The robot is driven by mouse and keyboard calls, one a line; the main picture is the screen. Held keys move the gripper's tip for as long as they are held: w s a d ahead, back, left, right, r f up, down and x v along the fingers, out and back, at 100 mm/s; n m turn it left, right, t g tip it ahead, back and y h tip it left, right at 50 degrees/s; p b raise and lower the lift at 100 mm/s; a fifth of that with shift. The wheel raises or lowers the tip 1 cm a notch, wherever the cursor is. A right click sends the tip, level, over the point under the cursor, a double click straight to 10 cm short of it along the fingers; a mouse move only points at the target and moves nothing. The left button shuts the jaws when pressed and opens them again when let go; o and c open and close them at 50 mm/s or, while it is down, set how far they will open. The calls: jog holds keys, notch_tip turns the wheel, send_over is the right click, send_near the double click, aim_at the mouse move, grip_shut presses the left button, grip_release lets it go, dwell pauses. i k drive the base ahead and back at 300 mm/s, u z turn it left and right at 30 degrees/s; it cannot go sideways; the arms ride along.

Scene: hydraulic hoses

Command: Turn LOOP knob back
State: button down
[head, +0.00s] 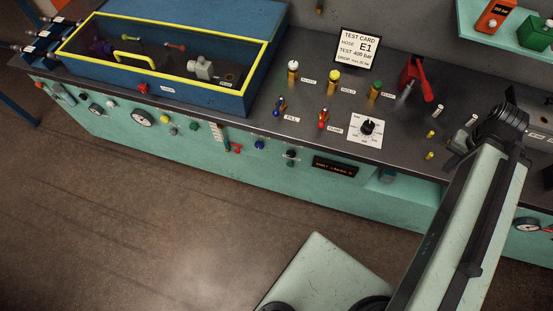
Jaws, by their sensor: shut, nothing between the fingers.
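No label reading LOOP is legible, so I cannot tell which knob it is. A black pointer knob (367,127) sits on a white dial plate on the bench top. A dark knob (291,154), a blue knob (259,145) and a green knob (194,126) are on the green front panel, their labels too small to read. My gripper (457,147) is small and dark at the end of my arm, right of the dial, over the bench's front edge. It is shut and empty, apart from every knob. My arm hides part of the bench at right.
A yellow-rimmed blue box (170,88) stands at left. A test card (357,49) stands at the back, beside a red lever (420,80). Capped posts and the FILL and DUMP levers stand mid-bench. Small brass fittings (430,155) lie near my gripper. The floor in front is clear.

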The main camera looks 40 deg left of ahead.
aim_at(291, 154)
jog(key=u, duration=1.55)
